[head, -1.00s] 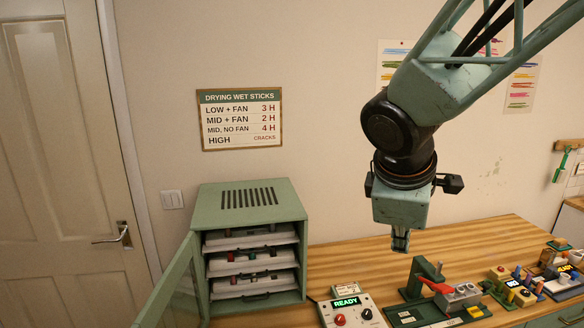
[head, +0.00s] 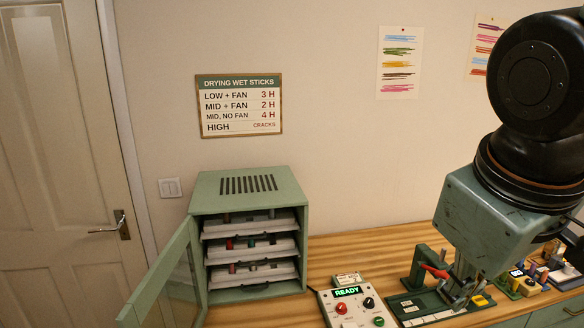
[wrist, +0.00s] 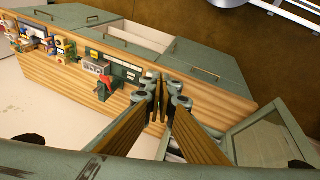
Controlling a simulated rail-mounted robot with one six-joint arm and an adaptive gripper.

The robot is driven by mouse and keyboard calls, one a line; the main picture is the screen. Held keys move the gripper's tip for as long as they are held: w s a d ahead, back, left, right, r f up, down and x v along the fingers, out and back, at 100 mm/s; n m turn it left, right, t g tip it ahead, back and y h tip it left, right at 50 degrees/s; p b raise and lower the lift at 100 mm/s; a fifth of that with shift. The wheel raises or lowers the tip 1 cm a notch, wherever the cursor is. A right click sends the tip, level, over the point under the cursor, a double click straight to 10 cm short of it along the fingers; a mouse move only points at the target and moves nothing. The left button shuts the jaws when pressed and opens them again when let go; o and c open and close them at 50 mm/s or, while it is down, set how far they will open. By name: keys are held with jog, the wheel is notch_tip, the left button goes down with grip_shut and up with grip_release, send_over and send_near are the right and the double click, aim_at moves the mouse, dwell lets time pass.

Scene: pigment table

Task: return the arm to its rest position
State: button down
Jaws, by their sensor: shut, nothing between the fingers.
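My gripper (head: 460,292) hangs at the lower right of the head view, pointing down. It looks close to the camera and partly covers the green press with the red lever (head: 434,271). Its fingers are shut and empty; in the wrist view the two fingers (wrist: 168,85) come together near the middle of the picture with nothing between them. My upper arm is out of the head view, and only the dark wrist joint and green gripper body show.
A green drying cabinet (head: 248,186) stands at left with its glass door (head: 172,283) swung open and loaded trays inside. A control box (head: 352,309) reading READY stands beside it. Small coloured items (head: 528,284) crowd the wooden table's right end. Bare wood lies behind the control box.

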jog(key=s+a+f+m+b, duration=0.1)
jog(key=s+m, duration=0.1)
jog(key=s, duration=0.2)
jog(key=s+a+f+m+y+b, duration=0.1)
jog(key=s+a+m, duration=0.1)
jog(key=s, duration=0.3)
jog(key=shift+s+f+y, duration=0.2)
jog(key=shift+f+y, duration=0.05)
jog(key=shift+y, duration=0.05)
jog(key=shift+a, duration=0.25)
